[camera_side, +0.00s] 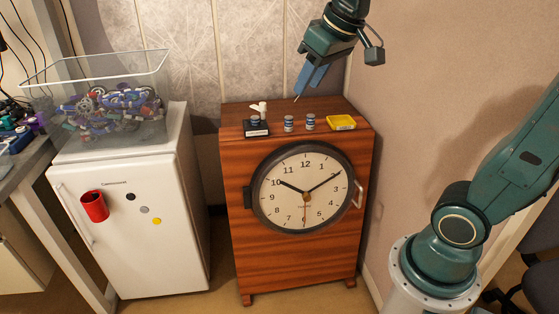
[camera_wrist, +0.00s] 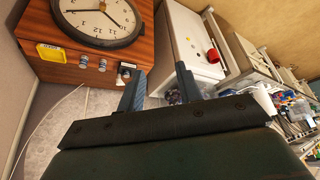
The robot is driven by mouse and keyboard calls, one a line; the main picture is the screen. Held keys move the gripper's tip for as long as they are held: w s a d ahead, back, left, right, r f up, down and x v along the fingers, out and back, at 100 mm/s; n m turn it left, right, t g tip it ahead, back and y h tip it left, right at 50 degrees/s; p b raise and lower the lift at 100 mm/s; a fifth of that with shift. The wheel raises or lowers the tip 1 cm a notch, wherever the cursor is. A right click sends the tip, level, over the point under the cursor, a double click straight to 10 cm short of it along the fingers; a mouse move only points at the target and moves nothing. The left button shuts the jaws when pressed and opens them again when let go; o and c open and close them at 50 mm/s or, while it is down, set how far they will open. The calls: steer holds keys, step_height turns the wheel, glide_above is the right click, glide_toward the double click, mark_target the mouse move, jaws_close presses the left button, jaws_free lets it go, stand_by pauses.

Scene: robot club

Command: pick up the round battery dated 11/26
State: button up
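Two small round batteries with blue and pale bands stand upright on top of the wooden cabinet: a left battery (camera_side: 289,124) and a right battery (camera_side: 310,122). They also show in the wrist view, the left one (camera_wrist: 103,64) and the right one (camera_wrist: 84,60). A similar banded cylinder (camera_side: 255,119) is at the dark block to their left. No date is readable on any of them. My gripper (camera_side: 308,84) hangs above the back of the cabinet top, apart from the batteries. In the wrist view its blue fingers (camera_wrist: 161,70) are spread with nothing between them.
A yellow tray (camera_side: 341,123) lies right of the batteries. The dark block (camera_side: 257,130) with a white piece (camera_side: 260,107) sits left. The wooden cabinet (camera_side: 240,180) carries a clock and stands near the wall. A white fridge (camera_side: 130,250) with a clear bin (camera_side: 65,130) stands left.

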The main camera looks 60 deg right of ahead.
steer(key=w+d, duration=0.5)
steer(key=w, duration=0.6)
steer(key=m+g+h, duration=0.1)
steer(key=m, duration=0.2)
glide_above(256, 117)
steer(key=s+a, duration=0.1)
steer(key=s, duration=0.2)
steer(key=shift+w+a+f, duration=0.1)
steer(key=shift+f, duration=11.55)
steer(key=shift+f, duration=0.1)
steer(key=shift+x, duration=2.5)
steer(key=shift+c, duration=0.2)
steer(key=c, duration=0.7)
